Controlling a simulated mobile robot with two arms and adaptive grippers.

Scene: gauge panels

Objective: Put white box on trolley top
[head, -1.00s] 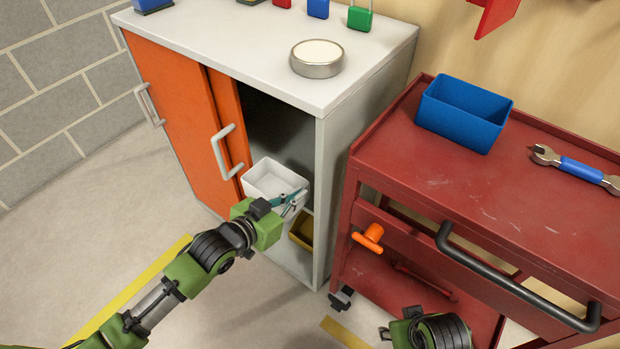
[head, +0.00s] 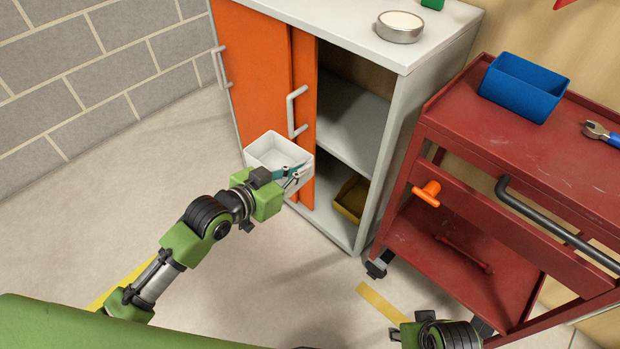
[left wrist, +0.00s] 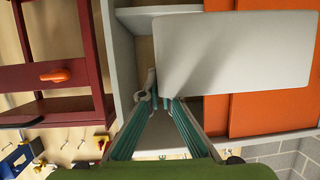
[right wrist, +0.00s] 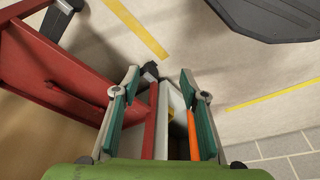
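The white box (head: 262,146) is an open-topped bin, held in front of the orange sliding doors, outside the cabinet. My left gripper (head: 292,176) is shut on its near right wall. In the left wrist view the white box (left wrist: 235,55) fills the upper right, with the left gripper's fingertips (left wrist: 162,101) at its lower left edge. The red trolley top (head: 500,135) is at the right of the head view. My right gripper (right wrist: 160,82) is open and empty in the right wrist view; in the head view only part of its arm shows, at the bottom.
A blue bin (head: 522,88) and a wrench (head: 602,133) lie on the trolley top. A black handle (head: 555,230) and an orange knob (head: 427,192) stick out from the trolley's front. The grey cabinet (head: 398,150) is half open, with a yellow bin (head: 352,198) low inside. Floor before it is clear.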

